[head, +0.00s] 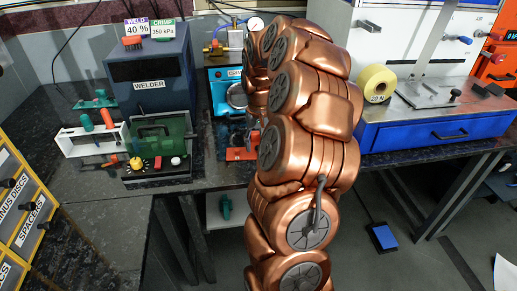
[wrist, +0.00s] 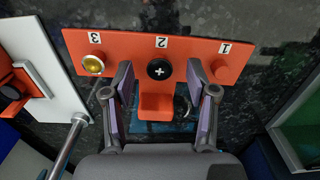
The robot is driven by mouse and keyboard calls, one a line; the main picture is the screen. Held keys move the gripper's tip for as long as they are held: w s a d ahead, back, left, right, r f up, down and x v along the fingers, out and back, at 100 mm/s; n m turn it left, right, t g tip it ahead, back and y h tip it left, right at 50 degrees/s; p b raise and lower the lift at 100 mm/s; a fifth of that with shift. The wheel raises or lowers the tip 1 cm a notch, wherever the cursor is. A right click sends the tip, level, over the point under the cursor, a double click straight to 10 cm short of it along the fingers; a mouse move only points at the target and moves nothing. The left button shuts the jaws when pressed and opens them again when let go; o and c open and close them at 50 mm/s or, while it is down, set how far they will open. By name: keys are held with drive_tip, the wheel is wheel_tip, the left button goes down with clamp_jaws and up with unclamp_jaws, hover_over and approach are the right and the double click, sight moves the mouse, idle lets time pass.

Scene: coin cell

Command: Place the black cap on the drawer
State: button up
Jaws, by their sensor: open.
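The black cap (wrist: 160,70), round with a white plus mark, sits at position 2 of an orange stand (wrist: 120,42) in the wrist view. My gripper (wrist: 160,80) is open, with its two fingers on the left and right of the cap and apart from it. In the head view part of the orange stand (head: 238,154) shows on the bench, left of my arm; the cap and my fingertips are hidden there. A blue drawer (head: 425,135) with a dark handle is at the right of the bench and looks shut. Yellow-framed drawers (head: 30,215) stand at the left.
A gold disc (wrist: 93,64) sits at position 3, beside my left finger; position 1 (wrist: 224,70) shows an orange peg. A metal plate with a clamp (head: 428,92) and a yellow tape roll (head: 376,84) stand above the blue drawer. The welder (head: 150,75) stands at the left.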

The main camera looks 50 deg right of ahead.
drive_tip(key=shift+c, duration=0.3)
drive_tip(key=c, duration=0.8)
drive_tip(key=shift+o, duration=0.2)
